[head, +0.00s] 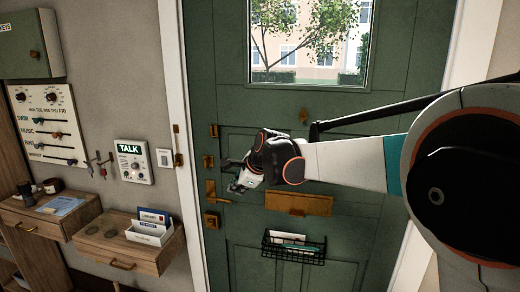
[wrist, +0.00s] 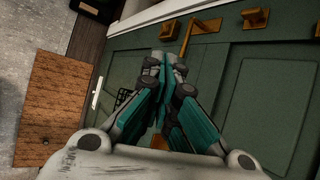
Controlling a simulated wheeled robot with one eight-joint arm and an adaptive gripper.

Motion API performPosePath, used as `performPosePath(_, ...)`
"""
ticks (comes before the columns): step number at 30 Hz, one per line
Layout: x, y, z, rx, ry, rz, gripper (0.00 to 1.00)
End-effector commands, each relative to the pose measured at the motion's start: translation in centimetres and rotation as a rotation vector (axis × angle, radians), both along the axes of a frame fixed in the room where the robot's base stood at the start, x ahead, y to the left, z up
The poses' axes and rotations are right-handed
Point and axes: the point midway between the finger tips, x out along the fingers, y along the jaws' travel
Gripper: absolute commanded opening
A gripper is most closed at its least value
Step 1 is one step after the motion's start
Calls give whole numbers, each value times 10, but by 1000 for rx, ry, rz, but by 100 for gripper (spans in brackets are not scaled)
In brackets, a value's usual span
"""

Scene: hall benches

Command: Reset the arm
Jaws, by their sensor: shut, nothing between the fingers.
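My gripper (head: 235,181) is at the end of my arm, which reaches in from the right in front of the green door (head: 343,219) in the head view. In the wrist view, my gripper (wrist: 165,60) has its teal-sided fingers together with nothing between them. The brass door handle (head: 212,193) is just left of and below the fingers in the head view. Whether they touch it I cannot tell.
A brass mail slot (head: 298,203) and a black wire basket (head: 293,247) with papers are on the door. Left on the wall are a TALK intercom (head: 133,162) and wooden drawer shelves (head: 130,243). A brown mat (wrist: 52,103) lies on the floor.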

Motion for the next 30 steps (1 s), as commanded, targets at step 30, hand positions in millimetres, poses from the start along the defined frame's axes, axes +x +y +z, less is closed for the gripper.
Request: performPosePath(30, -326, -248, -27, -1021, -372, 954, 0)
